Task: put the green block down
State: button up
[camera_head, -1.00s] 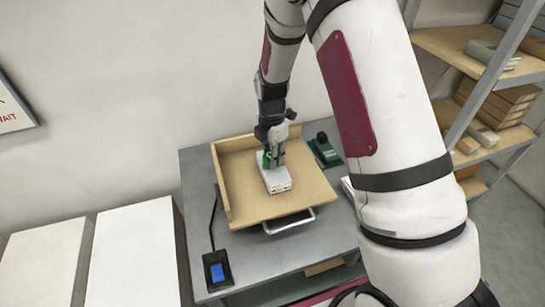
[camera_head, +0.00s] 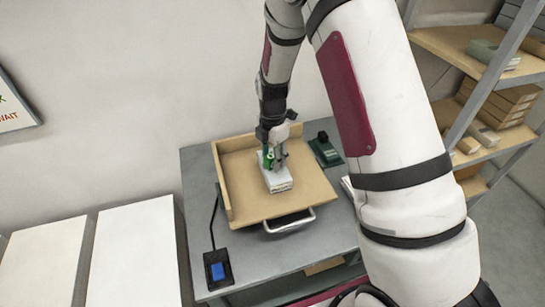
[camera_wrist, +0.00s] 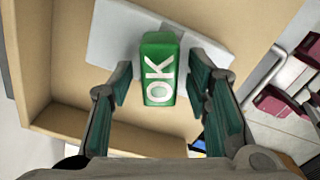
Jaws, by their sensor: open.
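The green block (camera_head: 268,157) has white "OK" lettering on its face in the wrist view (camera_wrist: 158,72). It rests on a pale stack of paper or a flat box (camera_head: 279,182), which sits in the wooden tray (camera_head: 235,202). My gripper (camera_head: 275,158) is over the stack at the block. In the wrist view my gripper's two fingers (camera_wrist: 160,82) are open, one on each side of the block, with gaps between them and it. The block's underside is hidden.
The tray stands on a grey table (camera_head: 200,190) and has raised walls and a metal handle (camera_head: 289,222). A dark green device (camera_head: 325,152) is right of the tray. A blue-buttoned pedal or switch (camera_head: 217,271) lies at front left. Shelves (camera_head: 470,125) stand at right.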

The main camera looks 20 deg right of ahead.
jog(key=s+r+m+t+b, duration=0.1)
jog(key=s+r+m, duration=0.1)
jog(key=r, duration=0.8)
jog(key=s+r+m+b, duration=0.1)
jog(key=s+r+m, duration=0.2)
jog(key=r, duration=0.7)
jog(key=s+r+m+t, duration=0.2)
jog(key=s+r+m, duration=0.3)
jog(key=s+m, duration=0.3)
jog(key=s+r+m+t, duration=0.2)
jog(key=s+r+m, duration=0.3)
jog(key=s+m, duration=0.4)
jog(key=s, duration=0.3)
jog(key=shift+s+d+t, duration=0.25)
jog(key=shift+s+t, duration=0.05)
